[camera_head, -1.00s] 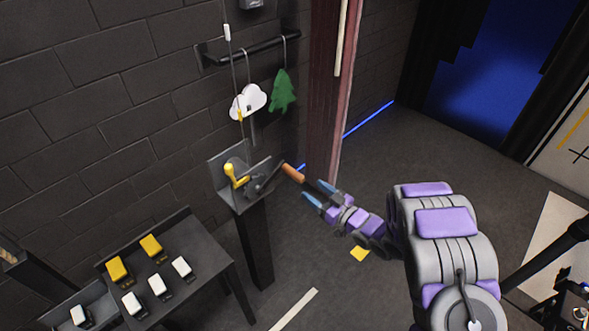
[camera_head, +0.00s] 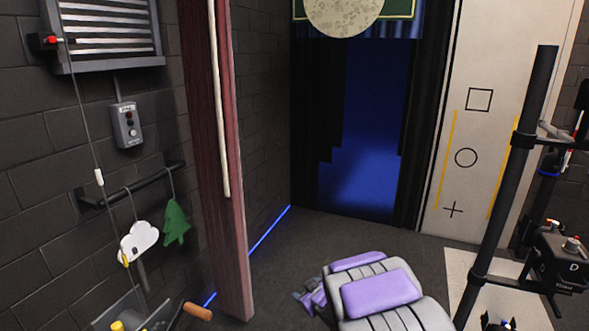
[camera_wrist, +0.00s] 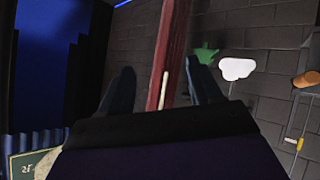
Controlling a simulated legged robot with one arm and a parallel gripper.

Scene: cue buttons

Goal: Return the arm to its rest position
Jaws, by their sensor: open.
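My arm, grey with purple pads, is folded low in the head view, with its upper link (camera_head: 385,295) at the bottom edge. My gripper's end is mostly hidden behind that link.
A cloud cutout (camera_head: 138,240) and a green tree cutout (camera_head: 176,222) hang from a wall rail. A red post (camera_head: 222,160) stands beside them. A black stand (camera_head: 500,190) rises at the right, near a black control box (camera_head: 562,260). Open floor leads to the blue-lit doorway (camera_head: 365,140).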

